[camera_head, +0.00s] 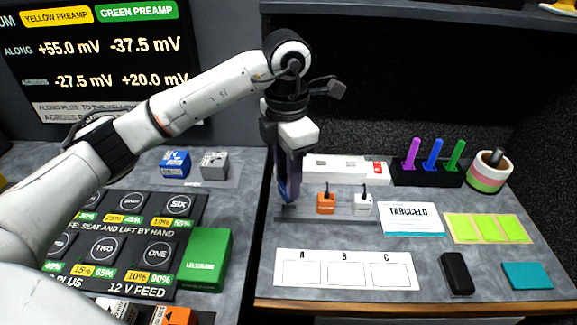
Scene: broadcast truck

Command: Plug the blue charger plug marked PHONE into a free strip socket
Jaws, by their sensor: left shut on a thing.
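My left gripper (289,190) points straight down at the left end of a grey rack (330,219). It is shut on what looks like the blue plug; dark blue shows at the fingers, which hide most of it, and its marking cannot be read. An orange plug (325,204) and a white plug (362,206) stand on the rack to the right, each with a short dark cord on top. The white power strip (335,167) with a red switch (378,169) lies just behind the rack; its sockets are too small to make out. My right gripper is out of view.
Blue (175,165) and grey (214,163) blocks stand on the left. A holder (427,176) with coloured sticks and a striped cup (489,172) stand at the back right. A white A-B-C card (345,288), a black case (457,273) and a teal pad (525,275) lie in front.

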